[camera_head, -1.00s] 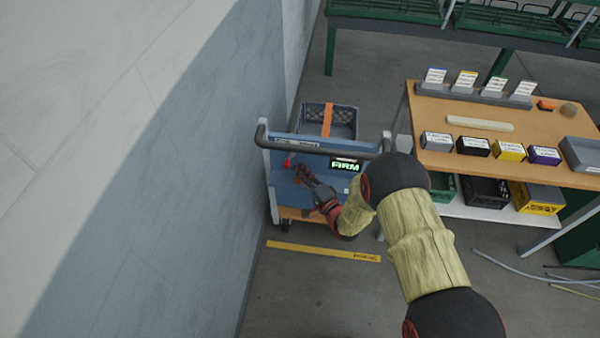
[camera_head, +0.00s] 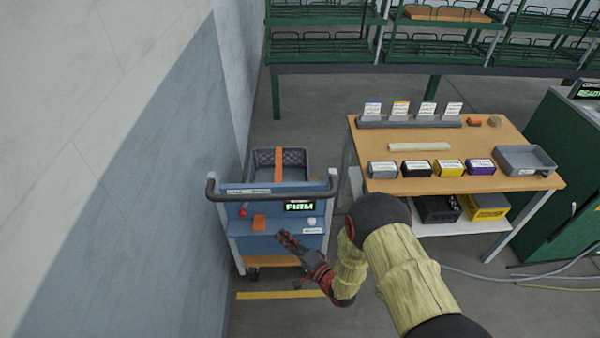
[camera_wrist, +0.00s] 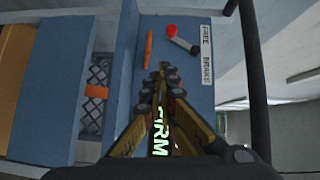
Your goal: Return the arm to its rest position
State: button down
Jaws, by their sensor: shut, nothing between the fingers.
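My gripper (camera_head: 286,240) is shut and empty. In the head view it hangs in front of the blue cart panel (camera_head: 250,229), near the orange block on it. My arm comes up from the lower right. In the wrist view my closed fingers (camera_wrist: 160,85) point over the blue panel, and partly cover the green lit display (camera_wrist: 160,128). In the head view that display (camera_head: 299,207) reads FIRM. A red-knobbed lever (camera_wrist: 181,38) sits beside a FREE / BRAKE label (camera_wrist: 206,55).
The cart has a dark handlebar (camera_head: 330,190) and a grey crate (camera_head: 293,160) behind it. A wooden table (camera_head: 375,148) with small labelled boxes stands to the right. Green racks (camera_head: 330,52) line the back. A wall (camera_head: 130,200) is close on the left.

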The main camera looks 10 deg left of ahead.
jog(key=s+d+f+n+g+h, duration=0.2)
jog(key=d+f+h, duration=0.1)
jog(key=f, duration=0.4)
jog(key=s+d+f+n+g+h, duration=0.1)
jog(key=d+f+n+h, duration=0.15)
jog(key=f, duration=0.45)
jog(key=s+d+r+n+g+h, duration=0.1)
jog(key=d+r+g+h, duration=0.15)
jog(key=d, duration=0.35)
jog(key=s+d+r+n+g+h, duration=0.1)
jog(key=d+n+h, duration=0.15)
jog(key=d, duration=0.25)
jog(key=s+d+r+h, duration=0.1)
jog(key=s+d+r, duration=0.5)
jog(key=r, duration=0.9)
jog(key=s+d+r+m+t+h, duration=0.1)
jog(key=s+d+r, duration=0.6)
jog(key=r, duration=0.8)
jog(key=s+d+r+t+h, duration=0.1)
jog(key=s+d+r, duration=0.5)
jog(key=r, duration=1)
jog(key=shift+s+d+m, duration=0.2)
jog(key=shift+s+m, duration=0.1)
jog(key=shift+s, duration=0.55)
